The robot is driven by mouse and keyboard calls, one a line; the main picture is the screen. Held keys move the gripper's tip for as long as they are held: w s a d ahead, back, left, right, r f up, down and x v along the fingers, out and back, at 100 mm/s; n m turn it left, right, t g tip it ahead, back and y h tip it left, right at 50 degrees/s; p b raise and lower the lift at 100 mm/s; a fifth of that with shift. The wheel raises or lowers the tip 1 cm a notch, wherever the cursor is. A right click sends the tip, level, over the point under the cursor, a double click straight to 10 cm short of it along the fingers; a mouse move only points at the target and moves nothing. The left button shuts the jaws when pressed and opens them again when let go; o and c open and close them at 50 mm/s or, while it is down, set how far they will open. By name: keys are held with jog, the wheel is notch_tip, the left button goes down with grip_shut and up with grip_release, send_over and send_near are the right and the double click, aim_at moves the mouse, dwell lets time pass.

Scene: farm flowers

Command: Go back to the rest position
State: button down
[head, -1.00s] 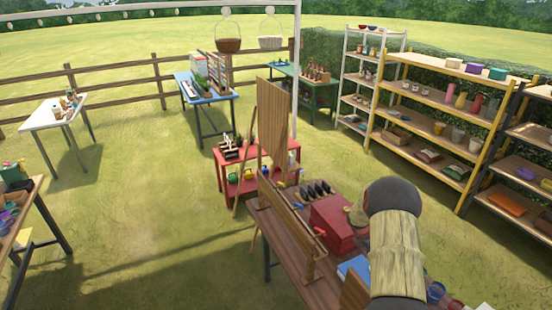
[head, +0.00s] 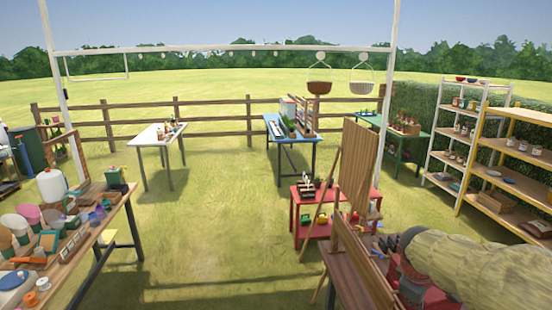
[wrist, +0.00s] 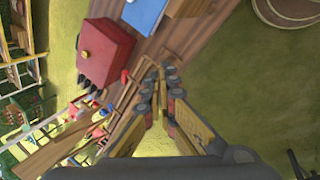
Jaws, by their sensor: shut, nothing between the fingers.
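My gripper (wrist: 161,84) is shut and empty, with its fingertips together in the middle of the wrist view. It hangs over the edge of a brown wooden table (wrist: 165,50). A red box (wrist: 105,50) on that table lies to the left of the fingertips, apart from them. A blue flat thing (wrist: 146,12) lies farther up in that view. In the head view my arm reaches in from the lower right and covers much of this table; I cannot make out the fingertips there.
A tall wooden board (head: 356,165) stands beside my arm, behind the table. A red cart (head: 310,232) is left of it. A crowded table (head: 95,235) stands at the left. Shelves (head: 510,165) stand at the right. Grass between the tables is clear.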

jog(key=s+a+f+m+t+y+b, duration=0.2)
jog(key=s+a+m+b, duration=0.5)
jog(key=s+a, duration=1.2)
jog(key=shift+s+a+f+m+y+b, duration=0.4)
jog(key=shift+s+f+y+b, duration=0.25)
jog(key=shift+s+y, duration=0.4)
jog(key=shift+s, duration=0.1)
